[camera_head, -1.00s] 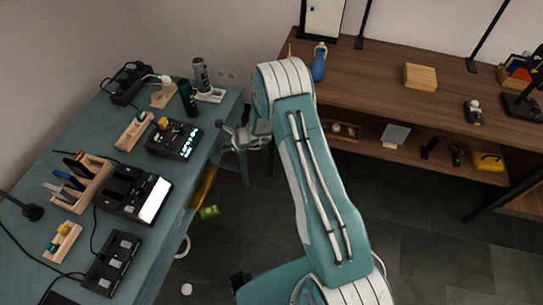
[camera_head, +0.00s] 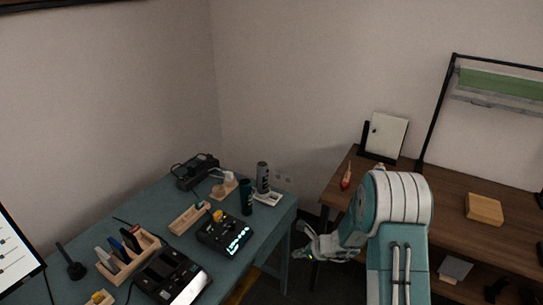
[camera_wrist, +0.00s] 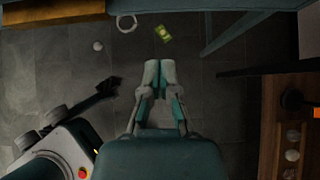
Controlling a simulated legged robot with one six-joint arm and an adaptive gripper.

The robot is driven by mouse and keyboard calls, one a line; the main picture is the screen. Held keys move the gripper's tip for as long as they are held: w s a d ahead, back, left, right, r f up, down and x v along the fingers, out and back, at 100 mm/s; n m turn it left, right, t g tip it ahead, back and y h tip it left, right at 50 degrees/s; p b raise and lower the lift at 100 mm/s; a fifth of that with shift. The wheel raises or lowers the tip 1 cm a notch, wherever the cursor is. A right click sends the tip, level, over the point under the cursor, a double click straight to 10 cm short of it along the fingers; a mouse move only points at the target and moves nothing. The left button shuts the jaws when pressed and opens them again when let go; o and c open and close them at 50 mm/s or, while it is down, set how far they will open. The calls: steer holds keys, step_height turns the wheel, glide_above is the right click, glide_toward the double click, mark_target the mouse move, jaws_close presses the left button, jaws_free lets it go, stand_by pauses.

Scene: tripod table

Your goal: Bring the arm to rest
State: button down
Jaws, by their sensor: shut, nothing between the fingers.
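My gripper (camera_head: 303,243) is in the middle of the head view, just right of the teal table's right edge and left of the wooden shelf table. In the wrist view my gripper (camera_wrist: 159,66) points over the dark tiled floor. Its two fingers are together with nothing between them. My teal and white arm rises at the right of the head view and is bent at the elbow.
A teal table (camera_head: 150,212) with several devices, a pen holder (camera_head: 128,254) and bottles stands left. A wooden table (camera_head: 440,200) with a wooden block (camera_head: 484,209) stands right. A yellow-green object (camera_wrist: 162,33), a white ring (camera_wrist: 126,23) and a small white ball (camera_wrist: 98,46) lie on the floor.

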steer(key=s+a+r+n+g, duration=0.1)
steer(key=s+r+n, duration=0.3)
steer(key=r, duration=0.4)
steer(key=s+a+r+n+h, duration=0.1)
steer(key=s+r+n, duration=0.35)
steer(key=r, duration=0.25)
steer(key=s+a+r+n+g, duration=0.1)
steer(key=s+r+n, duration=0.2)
steer(key=r+n, duration=0.35)
steer(key=s+d+r+n+t+h, duration=0.1)
steer(key=s+d+r+n+h, duration=0.1)
steer(key=s, duration=0.4)
steer(key=s+d+r+n+h, duration=0.2)
steer(key=s+r+n, duration=0.2)
steer(key=s, duration=0.3)
steer(key=s+d+r+n+t+h, duration=0.1)
steer(key=s+d+r+n+h, duration=0.1)
steer(key=s+r, duration=0.3)
steer(key=shift+s+d+n+t+h, duration=0.2)
steer(key=shift+s+n+t+h, duration=0.1)
steer(key=shift+s+n, duration=0.55)
